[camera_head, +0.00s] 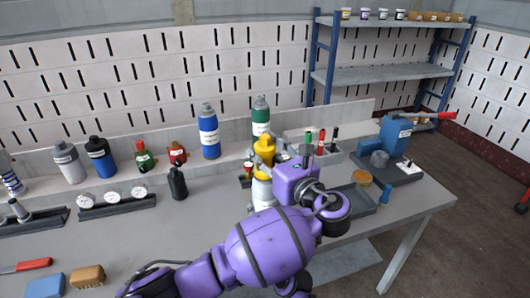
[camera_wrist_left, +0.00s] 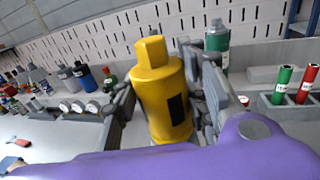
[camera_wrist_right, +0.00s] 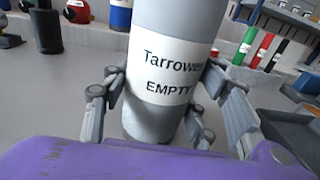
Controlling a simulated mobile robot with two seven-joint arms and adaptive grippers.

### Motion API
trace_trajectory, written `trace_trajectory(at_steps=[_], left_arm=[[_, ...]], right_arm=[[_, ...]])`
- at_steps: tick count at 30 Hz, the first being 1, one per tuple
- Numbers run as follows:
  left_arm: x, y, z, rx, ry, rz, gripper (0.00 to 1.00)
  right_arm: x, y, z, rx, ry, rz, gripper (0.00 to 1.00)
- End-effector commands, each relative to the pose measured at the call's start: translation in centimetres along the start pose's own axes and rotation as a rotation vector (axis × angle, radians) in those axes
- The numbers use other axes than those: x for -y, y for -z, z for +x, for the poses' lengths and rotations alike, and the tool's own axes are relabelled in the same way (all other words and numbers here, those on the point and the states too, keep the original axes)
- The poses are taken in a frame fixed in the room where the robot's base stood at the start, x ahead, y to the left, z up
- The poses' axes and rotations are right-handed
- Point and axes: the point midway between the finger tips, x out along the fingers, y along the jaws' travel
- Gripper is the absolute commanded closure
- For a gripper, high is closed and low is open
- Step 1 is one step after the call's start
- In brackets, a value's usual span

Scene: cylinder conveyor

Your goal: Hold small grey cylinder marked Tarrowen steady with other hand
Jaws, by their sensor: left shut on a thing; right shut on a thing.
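The small grey cylinder (camera_wrist_right: 175,25) has a white label reading Tarrowen and EMPTY; its top is cut off in the right wrist view. It stands upright, and a lower part shows in the head view (camera_head: 262,194). My right gripper (camera_wrist_right: 152,112) is shut on it, with fingers on both sides low on its body. A yellow capped piece (camera_wrist_left: 162,100) with a dark patch sits directly above the cylinder in the head view (camera_head: 264,158). My left gripper (camera_head: 265,152) is shut on this yellow piece. Whether it touches the cylinder cannot be told; my purple arm hides much there.
A blue bottle (camera_head: 209,137) and a green one (camera_head: 260,115) stand behind. A rack with red, green and black tubes (camera_head: 329,154) is to the right, with a blue machine (camera_head: 394,133) beyond. Gauges (camera_head: 111,201) and a black bottle (camera_head: 177,184) stand left. The front table is partly clear.

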Motion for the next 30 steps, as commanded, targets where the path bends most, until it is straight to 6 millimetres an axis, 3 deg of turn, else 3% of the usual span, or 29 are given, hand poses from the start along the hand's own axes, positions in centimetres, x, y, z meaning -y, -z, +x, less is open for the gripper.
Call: trace_trajectory(at_steps=[8,21,30], left_arm=[[0.18,-0.07,0.03,0.000,-0.030,-0.002,0.96],[0.20,-0.13,-0.01,0.000,-0.398,-0.001,0.96],[0.03,-0.07,0.01,0.000,-0.518,-0.002,0.96]], right_arm=[[-0.07,0.04,-0.02,-0.001,-0.001,0.001,0.77],[-0.02,0.05,-0.03,-0.001,0.000,0.002,0.77],[0.02,0.07,-0.04,-0.001,0.001,0.003,0.77]])
